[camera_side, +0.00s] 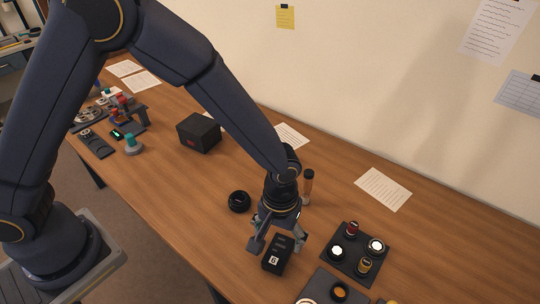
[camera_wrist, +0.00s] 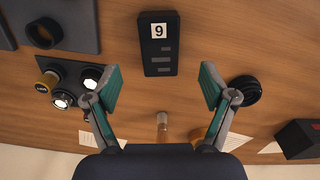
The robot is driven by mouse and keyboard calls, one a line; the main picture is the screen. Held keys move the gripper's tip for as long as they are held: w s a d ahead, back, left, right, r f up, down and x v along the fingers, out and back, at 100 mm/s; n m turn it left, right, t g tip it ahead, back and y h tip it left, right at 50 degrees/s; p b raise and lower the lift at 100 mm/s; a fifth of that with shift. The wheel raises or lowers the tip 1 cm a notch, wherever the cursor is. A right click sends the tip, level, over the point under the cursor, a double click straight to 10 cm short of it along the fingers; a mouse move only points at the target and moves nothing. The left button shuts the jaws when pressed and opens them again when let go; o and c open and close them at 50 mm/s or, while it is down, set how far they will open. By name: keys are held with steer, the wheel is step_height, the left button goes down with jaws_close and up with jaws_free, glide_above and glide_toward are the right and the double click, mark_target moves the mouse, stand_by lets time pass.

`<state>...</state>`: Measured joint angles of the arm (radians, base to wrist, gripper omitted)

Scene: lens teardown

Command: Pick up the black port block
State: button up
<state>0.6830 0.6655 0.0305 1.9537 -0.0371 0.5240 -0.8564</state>
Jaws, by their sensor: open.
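The black port block (camera_side: 276,255) lies on the wooden table below my gripper in the side view. It has a white number label and several grey slots. In the wrist view the port block (camera_wrist: 158,48) shows whole at the top middle, its label reading 9. My gripper (camera_side: 279,238) points down close to the block, with its fingers spread. In the wrist view my gripper (camera_wrist: 160,85) is open and empty. The block shows beyond the fingertips, between their lines. The side view does not clearly show the height gap.
A dark tray (camera_side: 349,265) with several lens parts stands right of the block, and another dark tray (camera_side: 318,286) is in front. A black ring (camera_side: 239,201) and a brown-handled tool (camera_side: 308,186) stand nearby. A black box (camera_side: 199,132) is further back left. Bare table lies left of the block.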

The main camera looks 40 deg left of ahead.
mark_target(279, 250)
steer(key=f, duration=0.7)
steer(key=shift+w+f, duration=0.2)
steer(key=shift+f, duration=0.05)
steer(key=c, duration=1.3)
